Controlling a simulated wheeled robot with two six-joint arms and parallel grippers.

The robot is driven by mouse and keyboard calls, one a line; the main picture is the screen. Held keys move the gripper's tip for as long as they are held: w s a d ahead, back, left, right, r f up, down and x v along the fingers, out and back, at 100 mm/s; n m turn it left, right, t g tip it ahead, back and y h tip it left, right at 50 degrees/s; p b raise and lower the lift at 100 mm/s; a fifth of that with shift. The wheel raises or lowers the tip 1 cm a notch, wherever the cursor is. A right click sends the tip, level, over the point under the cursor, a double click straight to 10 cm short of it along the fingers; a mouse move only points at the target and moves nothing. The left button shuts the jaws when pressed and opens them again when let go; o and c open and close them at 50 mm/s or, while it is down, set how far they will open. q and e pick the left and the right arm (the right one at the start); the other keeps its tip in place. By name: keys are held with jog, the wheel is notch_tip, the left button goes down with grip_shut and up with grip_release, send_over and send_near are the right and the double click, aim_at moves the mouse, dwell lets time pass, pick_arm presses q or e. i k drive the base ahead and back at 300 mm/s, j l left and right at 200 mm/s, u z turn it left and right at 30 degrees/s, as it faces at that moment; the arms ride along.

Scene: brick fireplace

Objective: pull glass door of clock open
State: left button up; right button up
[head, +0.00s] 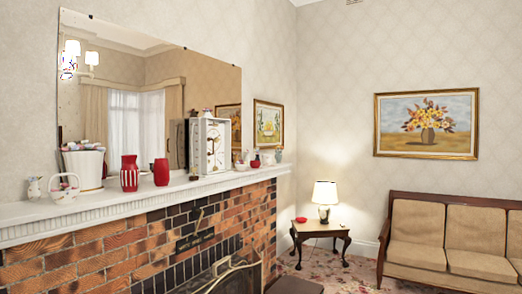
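The clock (209,146) is a white, upright box on the mantel shelf, right of the middle of the mirror. Its front shows a pale face with dark and gold parts. A narrow pale upright strip stands at its left edge; I cannot tell whether this is the glass door or the case side. Neither of my grippers is in the head view, and nothing touches the clock.
The white mantel shelf (110,204) runs above the brick fireplace (110,257). Left of the clock stand a red vase (161,172), a red striped vase (129,173), a white pot (84,168) and a white basket (64,187). Small ornaments stand right of it. A lamp table (322,228) is beyond.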

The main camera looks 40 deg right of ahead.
aim_at(204, 139)
jog(key=z, duration=1.15)
jog(key=i+l, duration=0.25)
jog(key=i, duration=0.25)
jog(key=i+l, duration=0.3)
jog(key=i, duration=0.15)
jog(key=i+l, duration=0.25)
jog(key=i, duration=0.25)
jog(key=i+l, duration=0.25)
jog(key=i, duration=0.2)
